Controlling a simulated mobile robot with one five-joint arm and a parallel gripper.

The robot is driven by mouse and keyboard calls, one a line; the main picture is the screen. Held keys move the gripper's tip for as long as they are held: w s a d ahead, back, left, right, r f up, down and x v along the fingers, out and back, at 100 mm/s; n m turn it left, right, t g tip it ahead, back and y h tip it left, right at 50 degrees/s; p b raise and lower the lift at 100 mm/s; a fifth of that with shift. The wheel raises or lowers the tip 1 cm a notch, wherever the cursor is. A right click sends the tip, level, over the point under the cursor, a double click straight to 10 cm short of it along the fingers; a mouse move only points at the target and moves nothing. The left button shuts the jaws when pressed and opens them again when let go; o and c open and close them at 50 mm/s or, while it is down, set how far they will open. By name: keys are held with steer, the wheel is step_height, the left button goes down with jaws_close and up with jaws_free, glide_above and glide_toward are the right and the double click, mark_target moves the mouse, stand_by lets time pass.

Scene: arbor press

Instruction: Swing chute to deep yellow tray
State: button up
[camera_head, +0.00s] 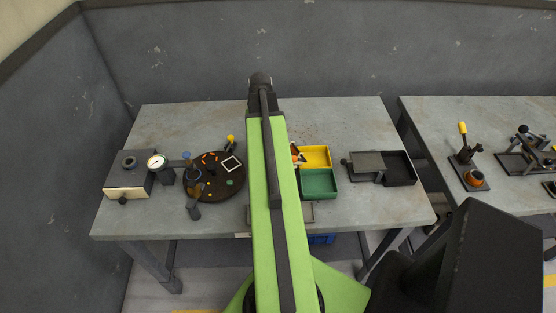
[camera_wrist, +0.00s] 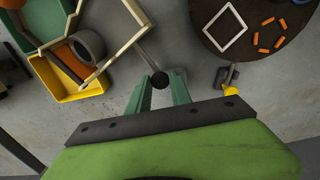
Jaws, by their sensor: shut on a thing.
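In the wrist view my gripper (camera_wrist: 161,88) is shut on a round black knob (camera_wrist: 160,79). A thin rod runs from the knob up and left to the tan-edged chute (camera_wrist: 122,45). The yellow tray (camera_wrist: 60,92) lies at the left, partly under the chute's end, and it also shows in the head view (camera_head: 317,156). A grey ring (camera_wrist: 88,44) and orange-brown surfaces show near the chute's lower end; I cannot tell what carries them. In the head view my arm covers my gripper and most of the chute.
The green tray (camera_head: 319,183) adjoins the yellow one. A dark round plate (camera_head: 214,178) with small parts stands left of my arm, beside a gauge (camera_head: 156,162). A black tray (camera_head: 399,168) stands right. Bare table lies along the front right.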

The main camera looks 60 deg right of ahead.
steer(key=o, duration=0.9)
step_height(320, 180, up, 7)
steer(key=p, duration=0.7)
steer(key=shift+r, duration=0.15)
